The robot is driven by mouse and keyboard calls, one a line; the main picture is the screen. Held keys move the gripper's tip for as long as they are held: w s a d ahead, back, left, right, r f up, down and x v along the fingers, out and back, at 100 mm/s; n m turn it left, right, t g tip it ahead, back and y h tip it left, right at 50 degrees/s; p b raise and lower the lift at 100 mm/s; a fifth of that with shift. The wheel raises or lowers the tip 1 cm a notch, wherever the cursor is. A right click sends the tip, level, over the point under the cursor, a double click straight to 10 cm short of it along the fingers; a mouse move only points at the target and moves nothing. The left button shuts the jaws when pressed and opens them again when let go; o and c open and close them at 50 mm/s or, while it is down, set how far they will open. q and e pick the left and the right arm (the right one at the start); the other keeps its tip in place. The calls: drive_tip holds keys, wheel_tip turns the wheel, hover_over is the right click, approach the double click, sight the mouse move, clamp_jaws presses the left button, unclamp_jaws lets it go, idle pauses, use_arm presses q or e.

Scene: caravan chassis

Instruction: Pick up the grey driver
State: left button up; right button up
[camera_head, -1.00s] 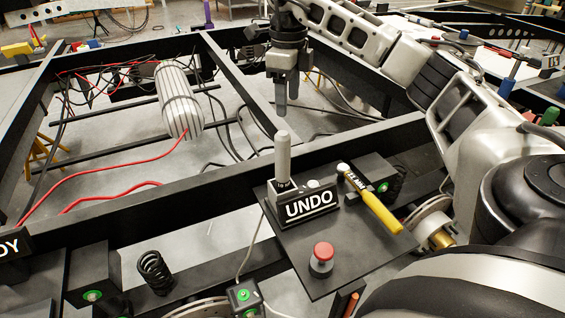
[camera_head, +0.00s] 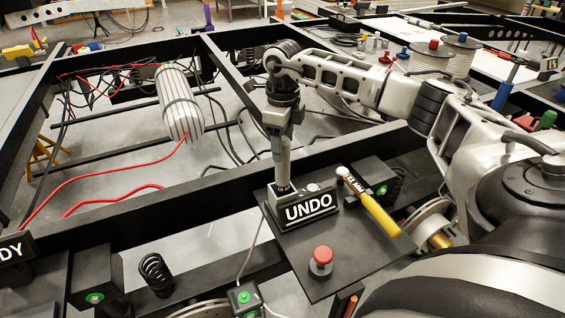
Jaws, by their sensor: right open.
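My left gripper is not in view.
The stand is on a dark plate (camera_head: 345,258) with a red button (camera_head: 321,260) and a yellow-handled tool (camera_head: 374,210) close to the right. Black frame beams (camera_head: 130,225) run behind and left. A striped cylinder (camera_head: 180,103) lies further back.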

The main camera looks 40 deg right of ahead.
clamp_jaws()
drive_tip(key=shift+r, duration=0.1)
